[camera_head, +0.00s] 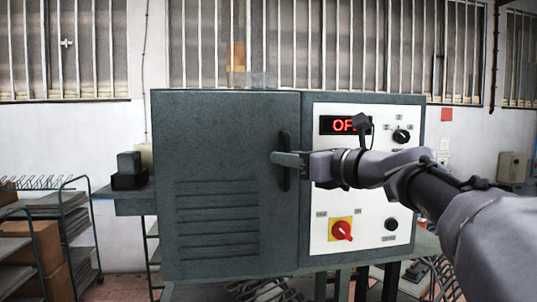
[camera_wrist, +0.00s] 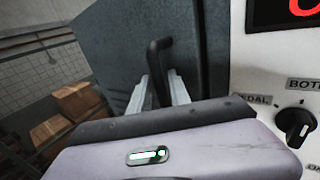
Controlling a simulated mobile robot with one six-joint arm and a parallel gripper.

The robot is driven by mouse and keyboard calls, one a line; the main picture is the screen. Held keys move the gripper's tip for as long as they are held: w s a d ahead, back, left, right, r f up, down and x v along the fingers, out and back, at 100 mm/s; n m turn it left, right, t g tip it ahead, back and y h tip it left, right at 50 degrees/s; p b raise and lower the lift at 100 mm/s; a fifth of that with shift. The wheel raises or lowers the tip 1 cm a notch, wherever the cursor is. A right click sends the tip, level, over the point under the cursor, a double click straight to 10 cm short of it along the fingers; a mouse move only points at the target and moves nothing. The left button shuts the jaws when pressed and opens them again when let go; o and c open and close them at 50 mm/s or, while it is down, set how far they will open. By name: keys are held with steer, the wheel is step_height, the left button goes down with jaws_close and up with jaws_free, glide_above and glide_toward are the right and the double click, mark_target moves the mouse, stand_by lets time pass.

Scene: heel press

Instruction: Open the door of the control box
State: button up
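The control box door (camera_head: 228,150) is the dark grey-green left part of the box front, with vent slots low down. It looks flush with the frame, though a small gap would be hard to see. Its dark upright handle (camera_head: 284,142) is near the door's right edge. My gripper (camera_head: 288,160) reaches in from the right at the middle of the handle. In the wrist view, the handle (camera_wrist: 157,62) stands between my two pale fingertips (camera_wrist: 159,86), which look shut on it. The fingers and palm hide the handle's lower part there.
Right of the door is a white panel (camera_head: 375,185) with a display (camera_head: 340,125), knobs and a red switch (camera_head: 342,230). My arm crosses before it. A shelf with a black block (camera_head: 129,172) and a rack cart (camera_head: 75,220) stand at left. The floor before the door is out of view.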

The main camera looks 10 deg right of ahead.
steer(key=shift+w, duration=0.15)
steer(key=shift+c, duration=0.4)
jaws_close()
stand_by(1.0)
